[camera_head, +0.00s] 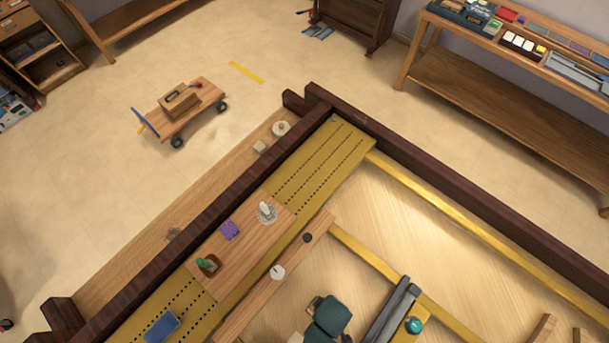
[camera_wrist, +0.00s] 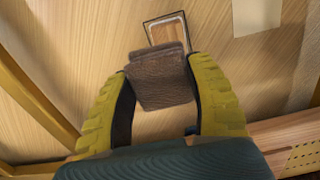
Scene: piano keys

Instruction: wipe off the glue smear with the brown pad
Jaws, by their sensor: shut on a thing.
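My gripper (camera_wrist: 160,85) has yellow ribbed fingers and is shut on the brown pad (camera_wrist: 160,80). The pad sits between the fingertips in the wrist view, above or against pale wood; I cannot tell if it touches. Just beyond it lies a rounded grey-edged frame with a brown inside (camera_wrist: 166,30), partly hidden by the pad. In the head view a dark teal part of my arm shows at the bottom, and the pad is not visible there. I cannot make out the glue smear for certain in either view.
A pale patch (camera_wrist: 256,14) lies on the wood at the upper right of the wrist view. A dark rim (camera_head: 430,180) borders the pale soundboard (camera_head: 440,235).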

